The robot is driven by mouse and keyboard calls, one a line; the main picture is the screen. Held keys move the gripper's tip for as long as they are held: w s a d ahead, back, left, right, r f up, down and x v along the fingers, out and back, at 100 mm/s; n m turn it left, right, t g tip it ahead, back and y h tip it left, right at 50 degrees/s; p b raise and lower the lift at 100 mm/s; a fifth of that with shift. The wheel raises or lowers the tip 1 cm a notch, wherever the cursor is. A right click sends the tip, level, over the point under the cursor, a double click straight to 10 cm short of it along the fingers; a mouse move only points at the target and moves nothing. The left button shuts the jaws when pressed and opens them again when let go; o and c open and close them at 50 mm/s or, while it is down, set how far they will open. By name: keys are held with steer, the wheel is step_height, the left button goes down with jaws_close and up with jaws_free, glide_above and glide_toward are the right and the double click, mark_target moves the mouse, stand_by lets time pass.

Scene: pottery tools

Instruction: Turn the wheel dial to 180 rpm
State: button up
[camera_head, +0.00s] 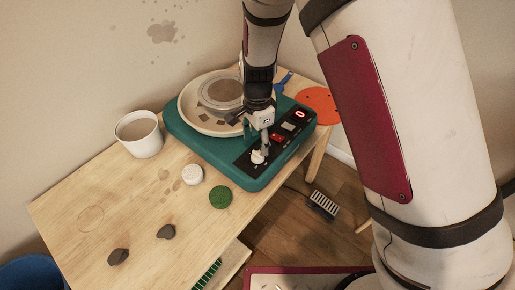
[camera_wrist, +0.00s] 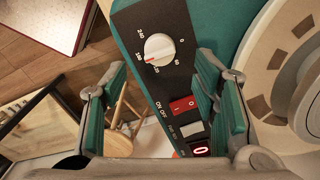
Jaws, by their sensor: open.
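The wheel dial (camera_wrist: 160,47) is a round white knob with a red pointer mark, on a dark panel with numbers around it. The pointer faces the lower left, around the 120 to 180 marks; the exact setting is hard to read. In the head view the dial (camera_head: 257,158) is at the near end of the teal pottery wheel (camera_head: 235,178). My gripper (camera_wrist: 158,66) is open and empty, its fingers spread on either side of the dial in the wrist view. In the head view my gripper (camera_head: 265,146) is just above the panel; contact with the dial is unclear.
A red switch (camera_wrist: 184,105) and a display (camera_wrist: 200,148) glowing red 0 share the panel. The wheel's plate (camera_head: 190,118) is behind. A white cup (camera_head: 139,134), green disc (camera_head: 220,197), white disc (camera_head: 192,175) and dark lumps (camera_head: 118,256) lie on the wooden table (camera_head: 90,220).

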step_height(320, 180, up, 6)
steer(key=shift+f, duration=0.1)
stand_by(0.5)
step_height(320, 180, up, 9)
steer(key=n+y, duration=0.1)
steer(key=n, duration=0.1)
glide_above(258, 153)
steer(key=s+d, duration=0.2)
steer(key=d, duration=0.3)
steer(key=s+d+r+n+t, duration=0.2)
steer(key=s+d+r+n, duration=0.2)
steer(key=s+d+r, duration=0.3)
steer(key=s+d+r+n+t, duration=0.1)
steer(key=s+d+r+n, duration=0.2)
steer(key=s, duration=0.4)
steer(key=s+d+r+n+t+h, duration=0.1)
steer(key=s+d+r+n, duration=0.1)
steer(key=s+d, duration=0.3)
steer(key=shift+s+d+r+n+t, duration=0.15)
steer(key=shift+s+r+n+t, duration=0.25)
steer(key=shift+s+r, duration=0.35)
steer(key=shift+s, duration=0.1)
